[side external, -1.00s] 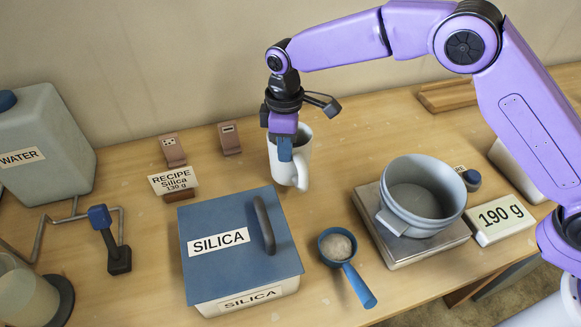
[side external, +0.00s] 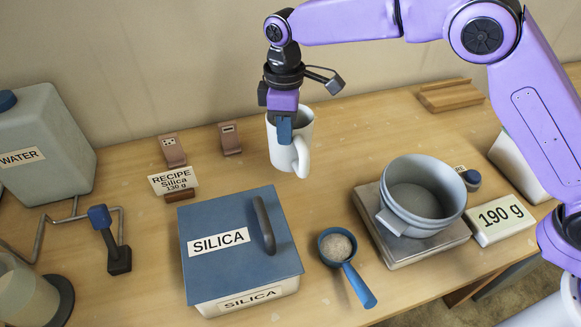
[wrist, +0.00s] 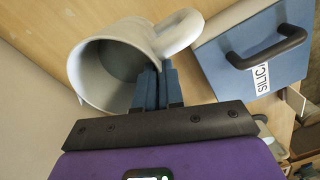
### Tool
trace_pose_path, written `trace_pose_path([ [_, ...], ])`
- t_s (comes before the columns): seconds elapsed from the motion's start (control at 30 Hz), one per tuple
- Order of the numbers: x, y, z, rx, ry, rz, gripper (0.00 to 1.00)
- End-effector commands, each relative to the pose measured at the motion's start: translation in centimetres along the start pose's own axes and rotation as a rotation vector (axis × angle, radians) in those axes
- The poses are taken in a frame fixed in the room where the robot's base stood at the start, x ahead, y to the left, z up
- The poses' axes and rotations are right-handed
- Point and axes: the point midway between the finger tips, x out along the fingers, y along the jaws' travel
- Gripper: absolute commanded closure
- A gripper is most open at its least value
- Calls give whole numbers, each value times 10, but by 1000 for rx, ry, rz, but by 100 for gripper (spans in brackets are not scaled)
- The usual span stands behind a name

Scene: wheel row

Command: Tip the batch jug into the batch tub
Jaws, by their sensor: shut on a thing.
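The batch jug, a white mug-shaped jug with a handle (side external: 290,148), is near the back of the table, roughly upright. My gripper (side external: 285,132) is shut on it near the rim on the handle side; whether on wall or handle I cannot tell. In the wrist view, the jug (wrist: 85,75) opens toward the camera beside my gripper's fingers (wrist: 158,88); its inside looks plain grey and I see no clear contents. The batch tub (side external: 393,222), a round grey tub, stands on the metal scale (side external: 405,249), right of the jug and nearer the front.
The scale's display (side external: 500,217) reads 190 g. A blue scoop of pale powder (side external: 338,246) lies left of the scale. The lidded silica box (side external: 225,215) stands in front of the jug. A recipe card (side external: 173,181) says Silica 130 g. A water container (side external: 45,140) stands far left.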

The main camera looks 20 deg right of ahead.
Motion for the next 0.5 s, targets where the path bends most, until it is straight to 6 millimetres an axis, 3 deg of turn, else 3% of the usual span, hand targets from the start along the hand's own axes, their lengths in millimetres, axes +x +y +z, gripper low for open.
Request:
trace_pose_path([
  [0.5,-6,-2,2,0,1,2,100],
])
